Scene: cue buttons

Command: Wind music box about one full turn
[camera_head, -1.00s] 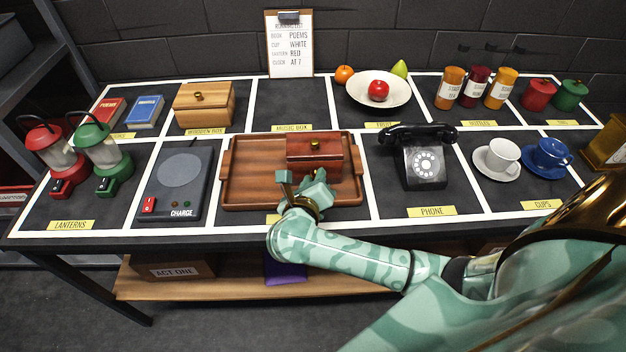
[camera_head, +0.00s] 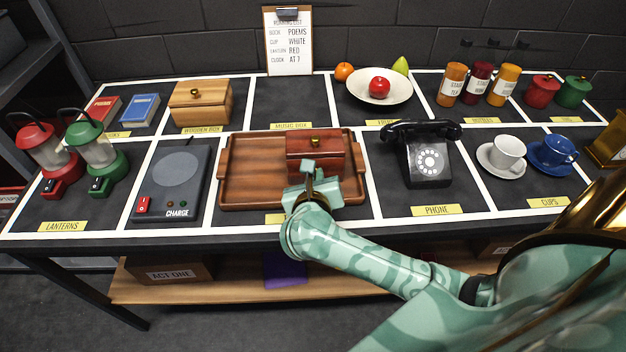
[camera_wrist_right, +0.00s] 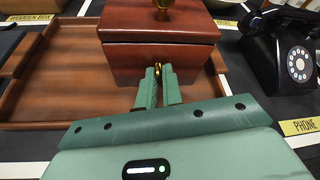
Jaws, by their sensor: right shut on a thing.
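The music box (camera_head: 313,146) is a reddish-brown wooden box with a brass knob on its lid. It sits on the right part of a brown wooden tray (camera_head: 240,203). It also shows in the right wrist view (camera_wrist_right: 158,50), with a small brass winding key (camera_wrist_right: 158,70) on its front face. My right gripper (camera_wrist_right: 159,78) is in front of the box, its fingers shut on the key, which is mostly hidden between them. In the head view, my right gripper (camera_head: 309,176) covers part of the box's front. My left gripper is not in view.
A black telephone (camera_head: 430,165) stands right of the tray and a charging unit (camera_head: 173,182) left of it. A wooden box (camera_head: 201,108) and a fruit bowl (camera_head: 362,93) are behind. The tray's left part is empty.

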